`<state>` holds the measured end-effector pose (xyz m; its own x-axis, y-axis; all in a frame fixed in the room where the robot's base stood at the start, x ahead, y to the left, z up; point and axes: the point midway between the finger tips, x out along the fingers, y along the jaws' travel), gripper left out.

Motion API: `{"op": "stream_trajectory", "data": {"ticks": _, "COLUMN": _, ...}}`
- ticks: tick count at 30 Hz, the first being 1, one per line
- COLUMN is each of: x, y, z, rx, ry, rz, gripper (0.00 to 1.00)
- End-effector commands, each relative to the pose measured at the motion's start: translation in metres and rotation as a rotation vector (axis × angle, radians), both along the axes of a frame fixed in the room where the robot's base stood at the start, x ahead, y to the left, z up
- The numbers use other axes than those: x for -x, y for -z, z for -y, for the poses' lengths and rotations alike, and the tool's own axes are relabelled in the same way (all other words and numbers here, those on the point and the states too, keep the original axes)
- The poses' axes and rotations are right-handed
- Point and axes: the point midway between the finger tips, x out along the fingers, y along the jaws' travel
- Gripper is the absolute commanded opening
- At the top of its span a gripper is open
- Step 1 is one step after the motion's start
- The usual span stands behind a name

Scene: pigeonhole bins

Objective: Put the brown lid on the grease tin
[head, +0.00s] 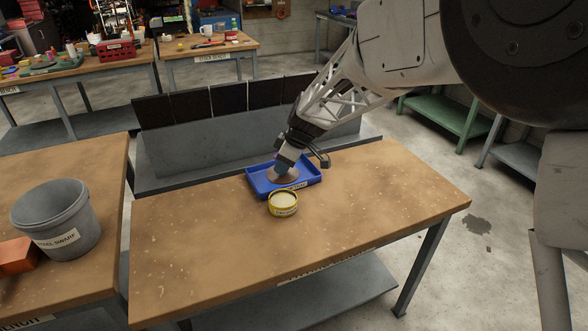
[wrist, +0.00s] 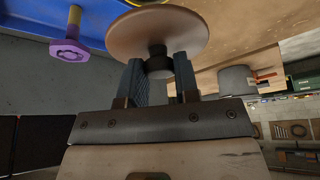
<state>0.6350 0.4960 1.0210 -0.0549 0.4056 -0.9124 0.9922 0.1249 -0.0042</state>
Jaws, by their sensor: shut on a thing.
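The brown lid (wrist: 157,32) is a round disc with a dark knob (wrist: 159,62). My gripper (wrist: 160,75) is shut on that knob in the wrist view. In the head view my gripper (head: 285,166) is over the blue tray, and the lid (head: 280,176) shows partly beneath it. The grease tin (head: 282,203) is a yellow, open, round tin with pale contents and a label, standing upright on the bench at the tray's front edge. A sliver of yellow (wrist: 148,1) shows behind the lid in the wrist view.
The blue tray (head: 256,184) lies on the wooden bench (head: 200,240). A purple-and-yellow piece (wrist: 70,40) shows by the tray in the wrist view. A grey bucket (head: 55,218) and an orange block (head: 17,256) stand at left. Dark bins (head: 230,97) line the back. The bench's right side is clear.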

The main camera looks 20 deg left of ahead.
Motion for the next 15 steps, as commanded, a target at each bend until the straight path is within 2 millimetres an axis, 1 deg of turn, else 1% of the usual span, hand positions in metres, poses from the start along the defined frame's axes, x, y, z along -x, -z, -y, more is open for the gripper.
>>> {"op": "stream_trajectory", "data": {"ticks": 4, "x": -0.0053, "y": -0.0012, "z": -0.0037, "rx": 0.001, "ry": -0.008, "rz": -0.001, "gripper": 0.00}}
{"op": "stream_trajectory", "data": {"ticks": 15, "x": -0.0057, "y": -0.0014, "z": -0.0041, "rx": 0.001, "ry": -0.008, "rz": -0.001, "gripper": 0.00}}
